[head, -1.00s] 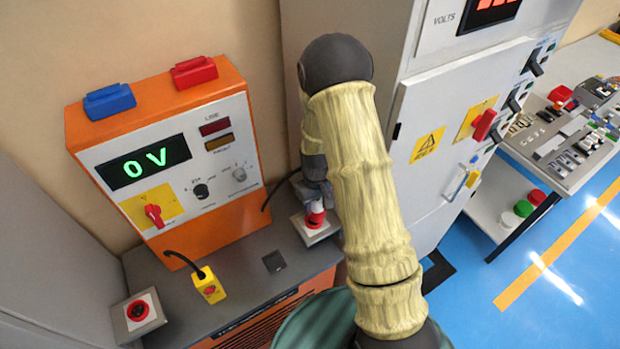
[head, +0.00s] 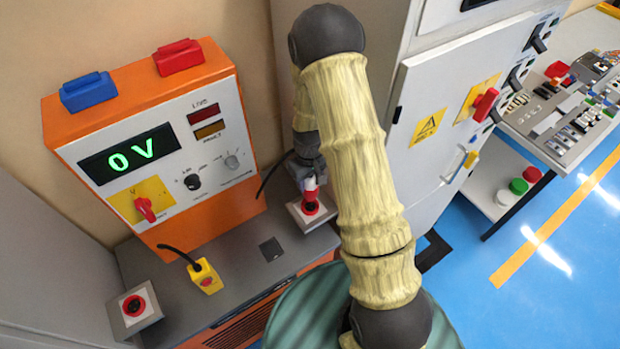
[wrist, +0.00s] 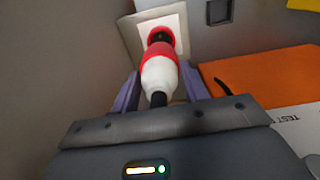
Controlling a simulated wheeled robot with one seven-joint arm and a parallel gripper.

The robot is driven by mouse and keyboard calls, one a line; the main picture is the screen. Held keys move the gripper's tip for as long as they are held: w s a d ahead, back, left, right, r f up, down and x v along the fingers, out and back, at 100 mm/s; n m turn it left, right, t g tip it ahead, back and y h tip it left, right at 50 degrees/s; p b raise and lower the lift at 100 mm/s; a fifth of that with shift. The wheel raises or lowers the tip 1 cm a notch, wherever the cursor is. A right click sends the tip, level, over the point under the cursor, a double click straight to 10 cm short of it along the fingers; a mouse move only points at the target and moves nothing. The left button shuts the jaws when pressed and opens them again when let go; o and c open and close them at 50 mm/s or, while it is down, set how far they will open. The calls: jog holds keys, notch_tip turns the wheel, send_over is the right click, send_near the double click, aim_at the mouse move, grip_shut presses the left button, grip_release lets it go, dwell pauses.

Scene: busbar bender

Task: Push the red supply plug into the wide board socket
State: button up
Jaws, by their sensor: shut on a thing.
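My gripper (wrist: 161,96) is shut on the red supply plug (wrist: 160,71), which has a red front and a white rear body with a dark cable end. In the head view the plug (head: 310,188) points down at a socket (head: 297,211) on the grey bench top, right of the orange cabinet. This socket has a pale square plate (wrist: 133,31) and a dark opening in the wrist view. The plug's front overlaps the opening there; I cannot tell how deep it sits. A second socket (head: 135,305), with a red ring, is at the bench's left and empty. No label shows which socket is wide.
The orange cabinet (head: 220,205) with a 0 V display stands left of my arm. A yellow box (head: 206,277) on a black cable lies on the bench between the sockets. A tall grey cabinet (head: 400,130) stands close on the right.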

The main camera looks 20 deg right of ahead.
aim_at(310, 195)
jog(key=shift+f+b, duration=1.65)
jog(key=shift+f, duration=0.75)
dwell(0.4)
jog(key=shift+w+f+b, duration=0.1)
jog(key=shift+f+b, duration=0.4)
jog(key=shift+b, duration=0.05)
jog(key=shift+s+f, duration=0.2)
jog(key=shift+f+b, duration=0.9)
jog(key=shift+f, duration=0.05)
jog(key=o, duration=1.2)
jog(key=shift+c, duration=0.2)
jog(key=shift+w+r, duration=0.1)
